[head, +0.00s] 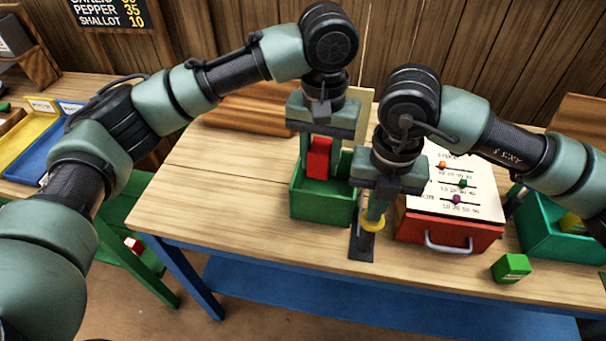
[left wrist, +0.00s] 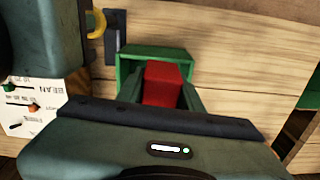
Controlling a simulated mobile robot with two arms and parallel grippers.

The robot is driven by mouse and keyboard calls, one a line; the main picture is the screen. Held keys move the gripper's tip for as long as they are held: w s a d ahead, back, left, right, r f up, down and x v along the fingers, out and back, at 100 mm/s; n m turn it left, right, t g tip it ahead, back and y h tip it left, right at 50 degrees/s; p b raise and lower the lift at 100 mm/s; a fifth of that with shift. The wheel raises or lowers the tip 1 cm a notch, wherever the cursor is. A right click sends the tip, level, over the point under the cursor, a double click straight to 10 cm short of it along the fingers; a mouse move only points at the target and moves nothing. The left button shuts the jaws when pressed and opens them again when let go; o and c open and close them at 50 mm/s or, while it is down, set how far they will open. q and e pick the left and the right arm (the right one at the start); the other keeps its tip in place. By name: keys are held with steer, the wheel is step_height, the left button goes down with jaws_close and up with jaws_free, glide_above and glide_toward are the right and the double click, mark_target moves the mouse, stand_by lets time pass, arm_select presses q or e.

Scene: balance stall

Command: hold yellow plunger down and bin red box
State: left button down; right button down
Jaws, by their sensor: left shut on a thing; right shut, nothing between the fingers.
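My left gripper (head: 320,165) is shut on the red box (head: 319,158), one finger on each side of it. The red box is at the opening of the green bin (head: 322,206); I cannot tell how far it reaches below the rim. In the left wrist view, the red box (left wrist: 163,86) shows between the fingers, with the green bin (left wrist: 150,51) around it. My right gripper (head: 376,208) is shut and empty, its fingertips on the yellow plunger (head: 371,225), which stands on a dark base beside the bin. The yellow plunger also shows in the left wrist view (left wrist: 97,24).
A red box-like unit (head: 446,231) with a slider panel (head: 463,180) on top stands right of the plunger. A small green box (head: 511,268) lies near the front edge. A teal bin (head: 540,228) is at far right. The table's left part (head: 215,185) is clear.

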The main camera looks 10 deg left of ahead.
arm_select(q)
steer(key=shift+s+d+r+n, duration=0.15)
steer(key=shift+d+n, duration=0.25)
steer(key=shift+d, duration=0.05)
steer(key=w+f, duration=0.3)
steer(key=f, duration=0.2)
steer(key=shift+w, duration=0.4)
steer(key=c, duration=0.9)
jaws_free()
steer(key=shift+o, duration=0.2)
steer(key=shift+r, duration=0.1)
step_height(320, 180, up, 12)
